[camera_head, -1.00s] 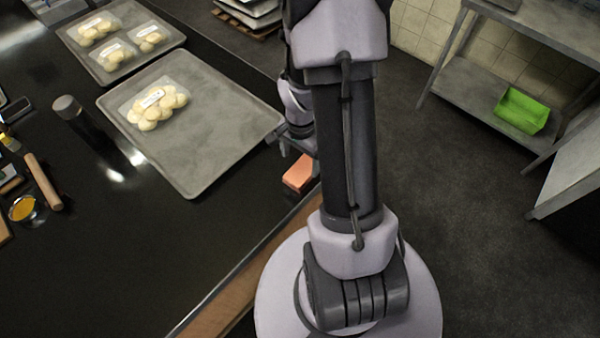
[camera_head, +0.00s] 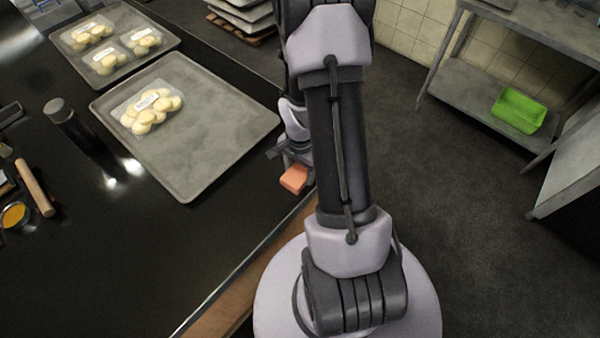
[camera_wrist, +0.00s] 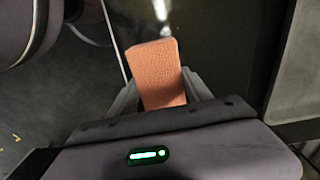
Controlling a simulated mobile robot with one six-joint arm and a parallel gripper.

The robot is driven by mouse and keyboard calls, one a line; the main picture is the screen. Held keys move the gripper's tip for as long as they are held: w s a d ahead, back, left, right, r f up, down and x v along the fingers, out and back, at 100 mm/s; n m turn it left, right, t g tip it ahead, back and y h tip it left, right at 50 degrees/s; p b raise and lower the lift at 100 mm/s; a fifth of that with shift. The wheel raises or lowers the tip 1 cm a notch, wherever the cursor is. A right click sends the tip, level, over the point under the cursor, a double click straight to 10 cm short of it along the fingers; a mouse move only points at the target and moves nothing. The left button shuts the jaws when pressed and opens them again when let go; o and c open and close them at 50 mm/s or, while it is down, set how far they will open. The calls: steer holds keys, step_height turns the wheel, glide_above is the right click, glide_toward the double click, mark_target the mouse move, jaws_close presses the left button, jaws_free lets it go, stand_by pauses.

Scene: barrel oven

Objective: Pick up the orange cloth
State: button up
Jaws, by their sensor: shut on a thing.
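The orange cloth (camera_head: 293,179) is a small folded block near the right edge of the black counter. In the wrist view the cloth (camera_wrist: 157,74) stands out from between the two grey fingers. My gripper (camera_wrist: 160,92) is shut on it. In the head view my gripper (camera_head: 287,160) is partly hidden behind my arm. The cloth looks to be a little above the counter, but the exact gap is hard to tell.
A grey tray (camera_head: 215,135) with a bag of dough balls (camera_head: 152,110) lies left of my gripper. A second tray (camera_head: 165,42) holds more bags. A dark bottle (camera_head: 58,111) and a rolling pin (camera_head: 34,187) are further left. A green bin (camera_head: 518,110) sits on a shelf at right.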

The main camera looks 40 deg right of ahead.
steer(key=shift+r, duration=0.6)
step_height(320, 180, up, 3)
steer(key=shift+f+p, duration=0.2)
steer(key=shift+p, duration=0.6)
steer(key=s+d, duration=0.2)
steer(key=s, duration=0.5)
steer(key=s+d+r+p, duration=0.1)
steer(key=s+d, duration=0.2)
steer(key=s, duration=0.5)
